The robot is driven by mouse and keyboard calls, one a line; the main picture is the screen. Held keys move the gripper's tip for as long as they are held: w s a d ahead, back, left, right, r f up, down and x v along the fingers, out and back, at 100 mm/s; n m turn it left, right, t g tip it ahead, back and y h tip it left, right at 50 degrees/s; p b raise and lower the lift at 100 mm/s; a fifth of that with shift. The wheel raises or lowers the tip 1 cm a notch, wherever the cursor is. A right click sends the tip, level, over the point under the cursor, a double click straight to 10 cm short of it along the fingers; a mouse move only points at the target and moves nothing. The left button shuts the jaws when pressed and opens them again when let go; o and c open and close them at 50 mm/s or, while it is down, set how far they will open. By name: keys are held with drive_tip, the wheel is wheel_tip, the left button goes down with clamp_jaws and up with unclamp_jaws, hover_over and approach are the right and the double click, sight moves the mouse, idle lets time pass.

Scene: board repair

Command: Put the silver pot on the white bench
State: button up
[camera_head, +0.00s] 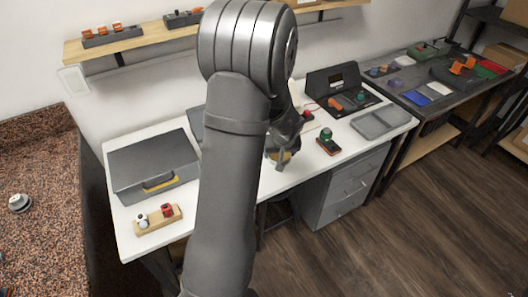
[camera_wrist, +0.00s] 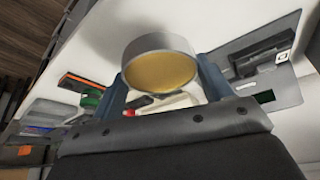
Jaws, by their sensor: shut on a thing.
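My gripper (camera_head: 281,150) is shut on the silver pot (camera_head: 284,157), a short round silver piece with a yellow-gold face. The wrist view shows the silver pot (camera_wrist: 160,72) between the two blue fingers of my gripper (camera_wrist: 165,88). It is over the white bench (camera_head: 350,146), near the front edge in the head view. I cannot tell whether the pot touches the bench. My arm hides the middle of the bench.
A grey toolbox (camera_head: 153,166) and a wooden block with small knobs (camera_head: 158,219) stand on the bench's left. A red-and-green device (camera_head: 327,141), a black station (camera_head: 338,90) and a grey tray (camera_head: 379,122) are on the right. A small grey round item (camera_head: 19,203) sits on the granite counter.

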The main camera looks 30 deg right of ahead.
drive_tip(key=w+a+f, duration=0.1)
drive_tip(key=w, duration=0.1)
drive_tip(key=w+a+f, duration=0.1)
drive_tip(key=w+f, duration=0.2)
drive_tip(key=w, duration=0.1)
drive_tip(key=shift+w+a+f, duration=0.2)
drive_tip(key=shift+w+a, duration=0.15)
drive_tip(key=shift+a, duration=0.05)
drive_tip(key=shift+f, duration=2.05)
drive_tip(key=shift+f, duration=0.1)
drive_tip(key=o, duration=1.1)
drive_tip(key=shift+a+r, duration=0.1)
drive_tip(key=shift+r, duration=0.4)
drive_tip(key=v, duration=1.1)
drive_tip(key=shift+s, duration=0.1)
